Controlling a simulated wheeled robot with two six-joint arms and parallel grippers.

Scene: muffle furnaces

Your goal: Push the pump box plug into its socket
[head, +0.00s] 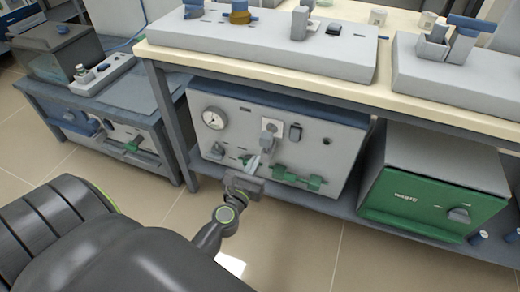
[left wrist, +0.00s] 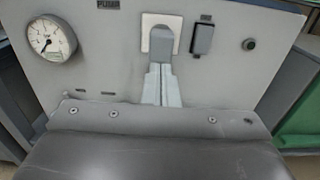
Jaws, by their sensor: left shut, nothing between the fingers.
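The pump box (head: 340,148) stands on the lower shelf under the bench, and its grey front panel fills the left wrist view (left wrist: 215,75). I cannot tell how deep the plug sits. My left gripper (head: 253,163) is shut and empty, with its pale fingertips (left wrist: 163,75) just below the plug. Whether they touch it is unclear.
A round gauge (left wrist: 50,38) is on the panel's left and a dark rocker switch (left wrist: 203,37) right of the socket. Green valves (head: 300,178) stick out low on the panel. A green-fronted waste box (head: 425,208) stands to the right. Bare tiled floor lies in front.

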